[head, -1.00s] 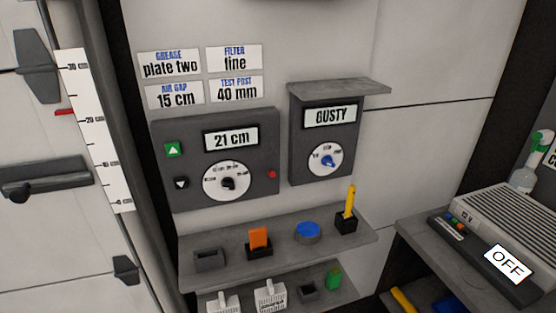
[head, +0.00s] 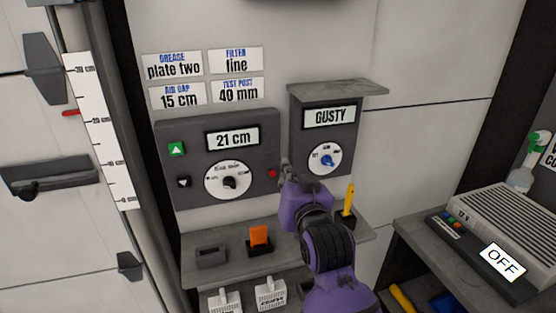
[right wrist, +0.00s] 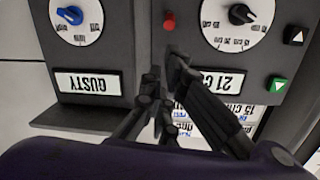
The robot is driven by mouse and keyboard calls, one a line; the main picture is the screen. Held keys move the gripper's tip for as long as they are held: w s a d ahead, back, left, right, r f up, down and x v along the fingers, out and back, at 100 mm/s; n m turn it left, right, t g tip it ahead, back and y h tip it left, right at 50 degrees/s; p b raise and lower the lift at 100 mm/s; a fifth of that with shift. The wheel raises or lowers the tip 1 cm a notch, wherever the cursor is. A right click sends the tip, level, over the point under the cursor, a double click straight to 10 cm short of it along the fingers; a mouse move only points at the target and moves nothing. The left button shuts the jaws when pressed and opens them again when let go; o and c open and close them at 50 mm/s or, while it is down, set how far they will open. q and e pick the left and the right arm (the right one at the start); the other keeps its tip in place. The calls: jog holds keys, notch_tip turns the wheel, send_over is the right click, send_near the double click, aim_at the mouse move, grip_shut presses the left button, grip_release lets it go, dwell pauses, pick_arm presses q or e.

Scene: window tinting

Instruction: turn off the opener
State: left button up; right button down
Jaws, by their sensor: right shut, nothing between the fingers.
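A dark grey control box (head: 192,137) on the wall has a display (head: 232,138) reading 21 cm, a green up button (head: 177,149), a black down button (head: 184,182), a white dial (head: 228,182) and a small red button (head: 272,173). No label on it reads "opener". My right gripper (head: 284,168) is shut and empty, its tips just right of the red button. In the right wrist view, which is upside down, the fingers (right wrist: 168,72) point toward the red button (right wrist: 169,20); I cannot tell whether they touch the box. My left gripper is out of view.
A second box with a GUSTY display (head: 326,117) and a blue knob hangs on the right under a ledge (head: 340,90). Below, a shelf (head: 210,240) holds an orange item (head: 259,235) and a yellow one (head: 348,200). A unit marked OFF (head: 503,262) stands at right.

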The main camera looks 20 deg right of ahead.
aim_at(272, 173)
jog(key=w, duration=0.9)
jog(key=shift+d+f+p, duration=0.15)
jog(key=shift+f+p, duration=0.2)
jog(key=shift+f, duration=0.05)
jog(key=shift+w+f, duration=0.1)
jog(key=shift+w, duration=0.25)
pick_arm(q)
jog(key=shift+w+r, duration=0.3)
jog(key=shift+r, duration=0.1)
